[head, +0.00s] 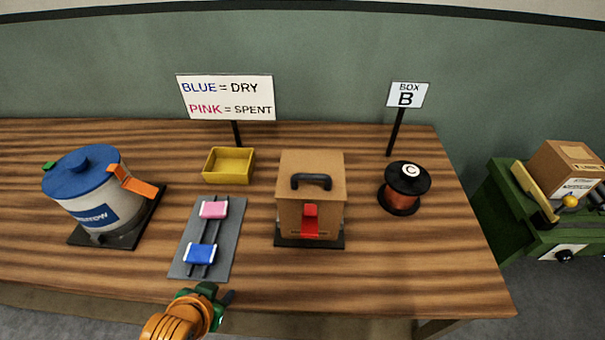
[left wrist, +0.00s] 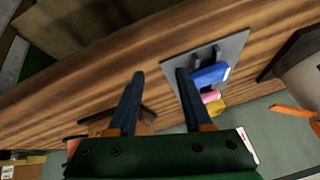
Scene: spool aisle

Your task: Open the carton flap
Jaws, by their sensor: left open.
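The brown carton (head: 332,205) stands upright on a dark base near the middle of the table. A black handle (head: 312,181) is on its top and a red latch-like tab (head: 310,222) is on its front. The top looks closed. In the left wrist view part of the carton (left wrist: 98,128) seems to show behind a finger, mostly hidden. My left gripper (head: 220,295) is open and empty at the table's front edge, left of and nearer than the carton, not touching it. Its two parted fingers also show in the left wrist view (left wrist: 160,76). My right gripper is out of view.
A grey plate (head: 184,268) with a pink block (head: 213,209) and a blue block (head: 201,254) lies left of the carton. A yellow tray (head: 228,179), a blue-lidded pot (head: 90,195) and a spool (head: 403,190) stand around. The table's front right is clear.

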